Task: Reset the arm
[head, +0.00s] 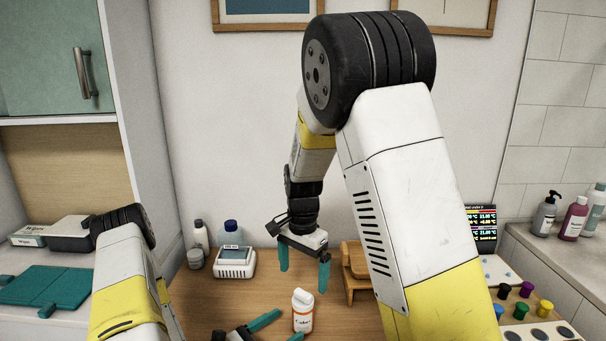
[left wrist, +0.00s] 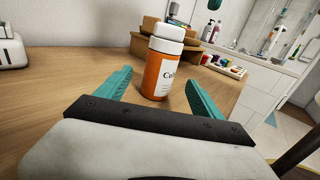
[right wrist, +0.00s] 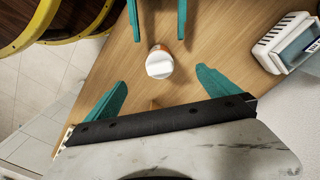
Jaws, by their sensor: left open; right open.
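An orange pill bottle with a white cap (head: 302,312) stands upright on the wooden tabletop. My left gripper (head: 281,326) is low over the table, open and empty. In the left wrist view the bottle (left wrist: 160,70) stands centred just ahead of its two teal fingers, with space on both sides. My right gripper (head: 304,267) is open and empty, above and behind the bottle, fingers pointing down. In the right wrist view the white cap (right wrist: 159,64) is seen from above, with the left gripper's fingertips (right wrist: 158,38) beside it.
A white device with a screen (head: 235,262) and small bottles (head: 200,238) stand at the back left. A wooden stand (head: 355,272) is behind the bottle, partly hidden by my right arm. Colourful pegs (head: 525,290) and pump bottles (head: 575,215) are at right.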

